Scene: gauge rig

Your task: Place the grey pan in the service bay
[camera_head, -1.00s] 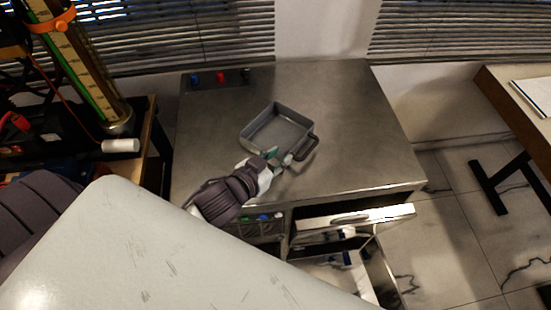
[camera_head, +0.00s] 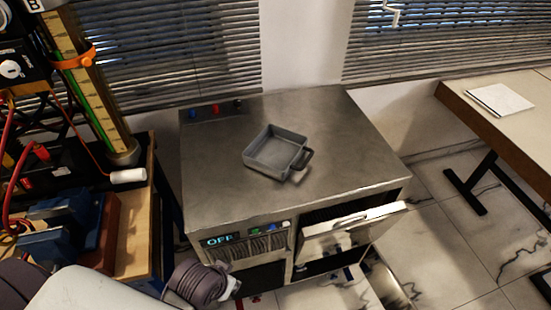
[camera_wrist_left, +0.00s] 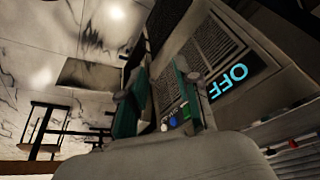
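The grey pan (camera_head: 260,160), square with a dark handle on its right side, sits upright on top of the metal cabinet (camera_head: 330,125). In the cabinet's front right is an opening (camera_head: 325,213) with a tilted metal door (camera_head: 355,232) in front of it; I cannot tell for sure whether this is the service bay. My left gripper (camera_head: 233,291) is low in front of the cabinet, away from the pan. In the left wrist view its two teal fingers (camera_wrist_left: 157,100) are apart with nothing held between them. My right gripper is not in view.
An OFF display (camera_head: 219,240) and coloured buttons (camera_head: 268,230) are on the cabinet's front left; the display also shows in the left wrist view (camera_wrist_left: 228,82). A cluttered bench (camera_head: 130,235) stands left, a table (camera_head: 500,125) right. The cabinet top around the pan is clear.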

